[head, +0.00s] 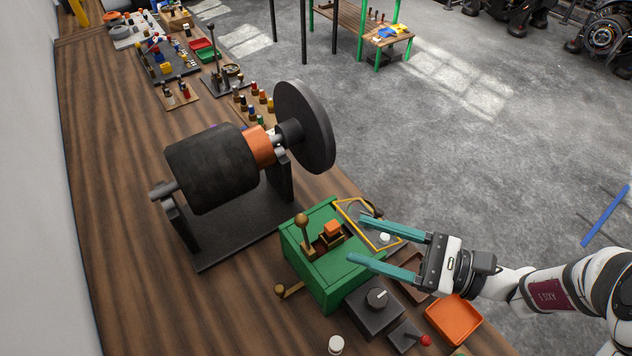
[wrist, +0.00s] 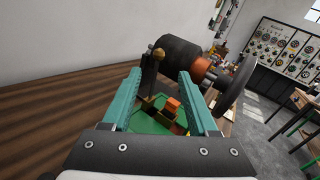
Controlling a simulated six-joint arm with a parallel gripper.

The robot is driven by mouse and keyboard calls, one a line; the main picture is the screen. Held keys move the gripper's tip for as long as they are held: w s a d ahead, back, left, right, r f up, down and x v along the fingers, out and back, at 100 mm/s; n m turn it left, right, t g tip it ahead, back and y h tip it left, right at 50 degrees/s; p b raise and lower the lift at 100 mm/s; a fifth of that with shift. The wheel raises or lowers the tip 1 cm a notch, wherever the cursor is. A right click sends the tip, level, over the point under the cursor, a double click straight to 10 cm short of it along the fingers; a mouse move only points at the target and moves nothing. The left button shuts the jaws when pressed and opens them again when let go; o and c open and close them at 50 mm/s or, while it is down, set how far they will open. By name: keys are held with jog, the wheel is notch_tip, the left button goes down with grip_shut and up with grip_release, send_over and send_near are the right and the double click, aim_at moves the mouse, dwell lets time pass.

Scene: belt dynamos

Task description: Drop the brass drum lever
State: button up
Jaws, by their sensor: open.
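A green box (head: 333,275) stands on the bench below the belt drum machine. A brass lever with a round knob (head: 302,221) stands up from its top at the left. A second, smaller brass lever (head: 287,291) sticks out from the box's lower left side. I cannot tell for certain which is the drum lever. My gripper (head: 357,240) is open and empty, its teal fingers spread over the box's right part, right of the knobbed lever. In the wrist view the brass knob (wrist: 158,54) shows beyond and between the fingertips (wrist: 160,73), apart from them.
An orange block (head: 333,228) sits on the box top beside the lever. The dark drum (head: 211,167) and its wheel (head: 305,127) rise behind. A yellow frame (head: 352,209), a dark knob box (head: 375,305) and an orange tray (head: 454,319) crowd the right. The bench's left side is clear.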

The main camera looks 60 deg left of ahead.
aim_at(305, 233)
jog(key=x, duration=1.4)
jog(key=shift+s, duration=0.2)
grip_shut()
dwell(0.6)
